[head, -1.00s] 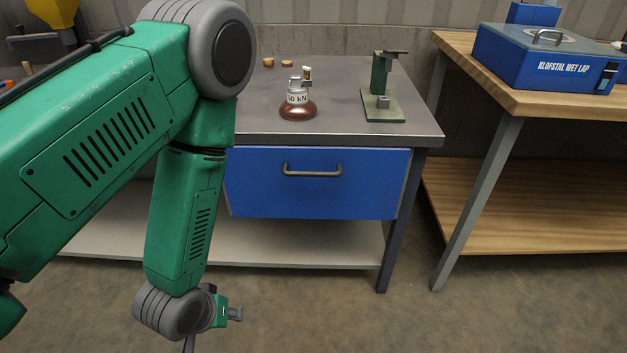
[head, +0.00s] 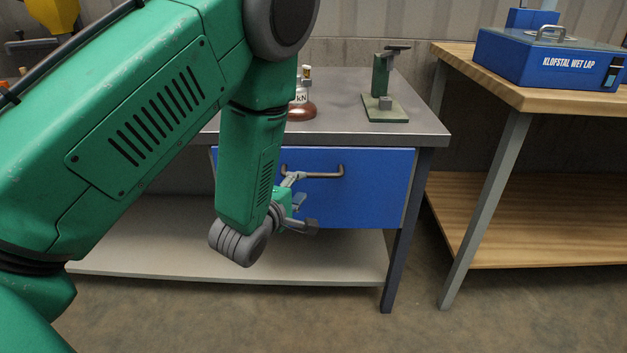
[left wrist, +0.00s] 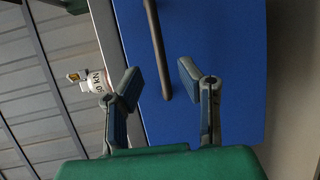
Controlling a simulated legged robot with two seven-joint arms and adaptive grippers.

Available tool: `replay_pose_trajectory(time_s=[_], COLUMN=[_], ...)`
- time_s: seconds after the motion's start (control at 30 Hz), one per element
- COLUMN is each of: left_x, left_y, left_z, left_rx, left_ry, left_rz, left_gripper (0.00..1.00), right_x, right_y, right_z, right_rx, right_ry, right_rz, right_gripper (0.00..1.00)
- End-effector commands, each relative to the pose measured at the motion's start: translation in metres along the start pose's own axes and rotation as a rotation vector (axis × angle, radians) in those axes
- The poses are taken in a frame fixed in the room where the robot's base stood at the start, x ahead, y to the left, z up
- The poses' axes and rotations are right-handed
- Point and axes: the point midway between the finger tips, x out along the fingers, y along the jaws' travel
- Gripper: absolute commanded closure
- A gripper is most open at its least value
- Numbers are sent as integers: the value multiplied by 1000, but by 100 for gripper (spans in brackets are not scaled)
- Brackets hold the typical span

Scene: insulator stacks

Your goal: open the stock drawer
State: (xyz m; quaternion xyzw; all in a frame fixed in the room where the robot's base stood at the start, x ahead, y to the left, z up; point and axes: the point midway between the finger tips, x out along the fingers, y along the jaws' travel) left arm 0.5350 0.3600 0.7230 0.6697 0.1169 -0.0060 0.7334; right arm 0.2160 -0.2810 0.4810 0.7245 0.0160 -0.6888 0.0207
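The stock drawer is the blue drawer front (head: 370,195) under the grey metal bench top, and it looks closed. Its dark bar handle (head: 325,174) runs across the upper part; my arm and gripper cover its left side in the head view. My left gripper (head: 304,202) is in front of the drawer, just below the handle's left part. In the left wrist view the two fingers (left wrist: 158,85) are spread apart, with the end of the handle (left wrist: 158,45) reaching between their tips. I cannot tell whether they touch it. My right gripper is not in view.
On the bench top (head: 345,128) stand a brown-based insulator marked kN (head: 302,108) and a green stand (head: 383,90). A wooden table (head: 560,98) at the right carries a blue box (head: 545,60). A pale lower shelf (head: 200,250) lies under the bench.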

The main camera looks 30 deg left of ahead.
Motion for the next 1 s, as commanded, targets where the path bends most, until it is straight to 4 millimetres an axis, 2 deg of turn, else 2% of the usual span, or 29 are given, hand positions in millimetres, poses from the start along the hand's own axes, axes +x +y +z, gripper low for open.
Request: replay_pose_trajectory(time_s=[0.1, 0.33, 0.5, 0.8, 0.87, 0.9, 1.0], left_x=[27, 64, 76, 78, 78, 78, 78], left_y=[-2, -2, -1, 0, 0, -1, -1], left_z=[1, 0, 0, 0, 0, 0, 0], left_rx=[3, 2, 1, 0, 1, 1, 1], left_ry=[-3, -1, -1, 0, 0, 0, 0], left_rz=[4, 0, 0, -2, -2, -2, -2], left_gripper=[68, 68, 68, 68, 85, 99, 100], right_x=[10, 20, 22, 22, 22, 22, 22], right_y=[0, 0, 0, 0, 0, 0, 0], right_z=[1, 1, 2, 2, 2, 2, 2], right_rx=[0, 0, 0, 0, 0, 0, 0], right_ry=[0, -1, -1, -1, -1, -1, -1], right_rz=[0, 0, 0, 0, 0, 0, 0], right_gripper=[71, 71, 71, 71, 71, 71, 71])
